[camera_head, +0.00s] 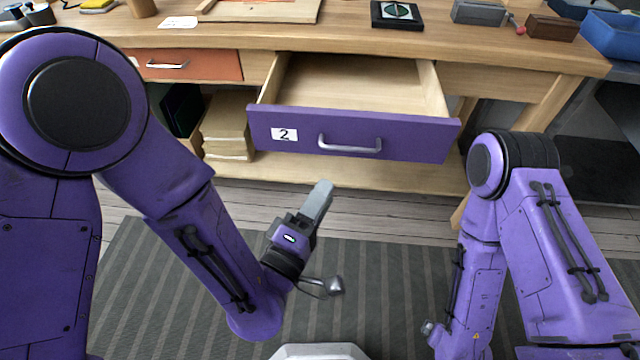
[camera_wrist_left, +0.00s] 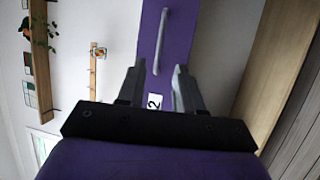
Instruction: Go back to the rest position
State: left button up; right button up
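My left gripper (camera_head: 321,192) is in front of the bench, below the open purple drawer (camera_head: 410,142) and apart from it. In the left wrist view, its two fingers (camera_wrist_left: 160,78) stand apart with nothing between them. Beyond them that view shows the purple drawer front (camera_wrist_left: 151,40) with its handle and the label 2. My right arm (camera_head: 530,230) is folded at the right of the head view. Its gripper is out of the picture below.
The drawer sticks out from the wooden bench (camera_head: 480,52) and looks empty inside. A shut orange drawer (camera_head: 200,66) is at its left. A black framed piece (camera_head: 397,14), a grey box (camera_head: 479,12), a brown box (camera_head: 551,27) and blue bins (camera_head: 612,36) stand on top.

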pick_arm(q)
jog(key=shift+f, duration=0.1)
dwell(0.4)
jog(key=a+f+m+g+y, duration=0.3)
jog(key=a+f, duration=0.2)
jog(key=f, duration=0.4)
jog(key=a+f+m+g+y, duration=0.35)
jog(key=a+f, duration=0.25)
jog(key=f, duration=0.2)
jog(key=s+a+f+g+y, duration=0.3)
jog(key=s+a+f+y, duration=0.15)
jog(key=a+f, duration=0.4)
jog(key=s+a+f+n+g+y, duration=0.2)
jog(key=s+a+f+g, duration=0.4)
jog(key=s+a, duration=0.65)
notch_tip(320, 180, up, 15)
jog(key=d+t+p, duration=0.1)
jog(key=p, duration=1.4)
jog(key=shift+s+d+r+p, duration=0.15)
jog(key=shift+s+p, duration=0.1)
jog(key=shift+p, duration=0.15)
